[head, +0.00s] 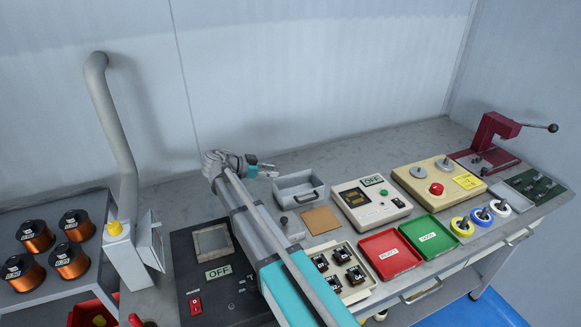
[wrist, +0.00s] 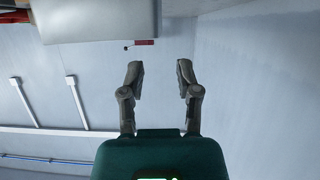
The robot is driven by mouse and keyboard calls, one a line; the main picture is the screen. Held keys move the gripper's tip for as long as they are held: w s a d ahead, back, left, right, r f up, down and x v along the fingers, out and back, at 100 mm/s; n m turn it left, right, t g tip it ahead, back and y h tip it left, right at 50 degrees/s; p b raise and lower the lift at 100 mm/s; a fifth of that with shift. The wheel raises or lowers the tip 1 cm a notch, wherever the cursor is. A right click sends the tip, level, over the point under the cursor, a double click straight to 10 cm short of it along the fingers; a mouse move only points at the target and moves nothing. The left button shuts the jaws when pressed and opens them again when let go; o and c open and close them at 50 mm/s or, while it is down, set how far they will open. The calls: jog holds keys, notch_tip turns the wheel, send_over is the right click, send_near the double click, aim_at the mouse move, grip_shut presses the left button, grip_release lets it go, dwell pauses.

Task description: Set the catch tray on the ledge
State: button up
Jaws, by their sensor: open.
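A grey metal tray (head: 298,190) with a dark handle on its front sits on the workbench near the back wall; it looks like the catch tray and appears empty. My gripper (head: 262,167) is raised left of the tray in the head view, apart from it. In the wrist view my gripper (wrist: 158,72) has its two fingers spread with nothing between them. The wrist view shows mostly wall, not the tray. I cannot tell which surface is the ledge. My arm hides part of the bench.
A control box (head: 370,204), a red tray (head: 390,255), a green tray (head: 428,237) and a tan tester (head: 437,181) crowd the bench. A tan pad (head: 320,220) lies before the grey tray. Left are copper spools (head: 70,260) and a grey pipe (head: 117,140).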

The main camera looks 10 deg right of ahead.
jog(key=shift+p+v, duration=0.75)
jog(key=shift+v, duration=1.9)
